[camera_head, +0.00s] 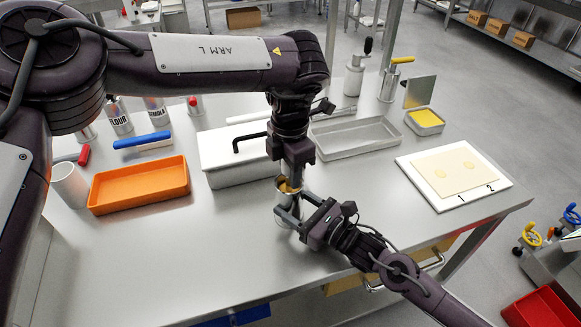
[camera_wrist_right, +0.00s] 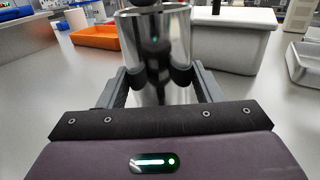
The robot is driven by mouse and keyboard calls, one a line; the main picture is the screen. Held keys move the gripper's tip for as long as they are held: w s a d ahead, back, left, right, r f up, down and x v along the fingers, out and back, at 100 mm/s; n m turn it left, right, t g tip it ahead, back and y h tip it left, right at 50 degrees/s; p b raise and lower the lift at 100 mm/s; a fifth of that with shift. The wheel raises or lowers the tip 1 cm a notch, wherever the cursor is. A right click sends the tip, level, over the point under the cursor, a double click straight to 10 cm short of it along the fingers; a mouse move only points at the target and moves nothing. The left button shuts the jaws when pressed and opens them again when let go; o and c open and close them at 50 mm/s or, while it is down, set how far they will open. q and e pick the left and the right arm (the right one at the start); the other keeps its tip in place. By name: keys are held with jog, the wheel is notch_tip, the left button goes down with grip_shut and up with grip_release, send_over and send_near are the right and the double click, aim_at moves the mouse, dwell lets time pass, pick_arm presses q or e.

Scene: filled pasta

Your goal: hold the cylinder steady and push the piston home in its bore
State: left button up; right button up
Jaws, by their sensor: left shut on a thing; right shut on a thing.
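The shiny metal cylinder (camera_head: 281,211) stands near the middle front of the table, largely covered by my grippers. In the right wrist view the cylinder (camera_wrist_right: 178,40) looks upright. My right gripper (camera_head: 289,212) is shut on its sides; its pads touch the wall in the wrist view (camera_wrist_right: 155,78). My left gripper (camera_head: 291,184) points down at the cylinder's mouth from above, shut on the piston. A brassy part, apparently the piston (camera_head: 284,186), shows at the mouth. How deep it sits in the bore is hidden.
An orange tray (camera_head: 138,207) lies left, and a white lidded box (camera_head: 221,150) stands close behind my grippers. A grey tray (camera_head: 355,151) and a white board with a pasta sheet (camera_head: 408,168) are at the right. The table's front left is clear.

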pick_arm(q)
jog(key=shift+f, duration=0.25)
jog(key=o, duration=1)
jog(key=shift+o, duration=0.2)
notch_tip(320, 180, up, 12)
jog(key=shift+r, duration=0.1)
pick_arm(e)
jog(key=o, duration=1.3)
